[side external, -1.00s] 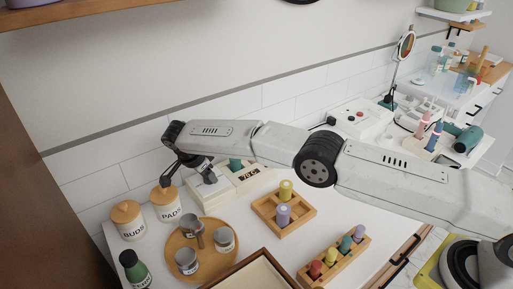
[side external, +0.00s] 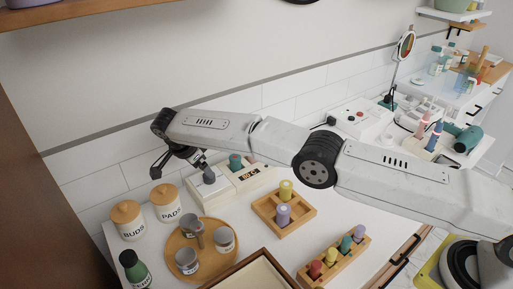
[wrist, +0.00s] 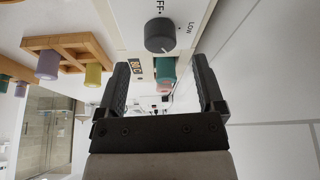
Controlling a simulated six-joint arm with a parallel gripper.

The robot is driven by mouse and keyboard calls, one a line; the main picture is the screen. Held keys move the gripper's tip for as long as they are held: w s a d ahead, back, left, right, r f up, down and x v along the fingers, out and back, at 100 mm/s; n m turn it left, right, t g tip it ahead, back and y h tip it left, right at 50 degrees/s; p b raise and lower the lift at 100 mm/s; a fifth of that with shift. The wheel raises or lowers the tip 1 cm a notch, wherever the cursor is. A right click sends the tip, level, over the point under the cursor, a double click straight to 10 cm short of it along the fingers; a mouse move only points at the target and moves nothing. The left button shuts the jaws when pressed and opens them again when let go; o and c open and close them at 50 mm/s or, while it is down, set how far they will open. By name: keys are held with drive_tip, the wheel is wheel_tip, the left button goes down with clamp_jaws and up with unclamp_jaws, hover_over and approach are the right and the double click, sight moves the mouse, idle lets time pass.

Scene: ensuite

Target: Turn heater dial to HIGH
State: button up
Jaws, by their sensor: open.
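The heater (side external: 222,201) is a white box against the back wall with a small dark display (side external: 249,175). Its dark grey round dial (side external: 209,176) also shows in the wrist view (wrist: 159,33), with the labels OFF and LOW beside it. My gripper (side external: 170,168) is open and empty, up and to the left of the dial. In the wrist view the gap between my fingers (wrist: 161,66) lies just below the dial, apart from it.
Two lidded jars, BUDS (side external: 128,220) and PADS (side external: 165,203), stand left of the heater. A round wooden tray (side external: 207,259) with metal cups is in front. A wooden peg holder (side external: 272,204) stands to the right. The tiled wall (side external: 110,178) is close behind.

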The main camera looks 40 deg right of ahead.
sight(205, 175)
wheel_tip(205, 175, up, 8)
drive_tip(key=shift+f, duration=0.25)
drive_tip(key=shift+s, duration=0.1)
idle(0.4)
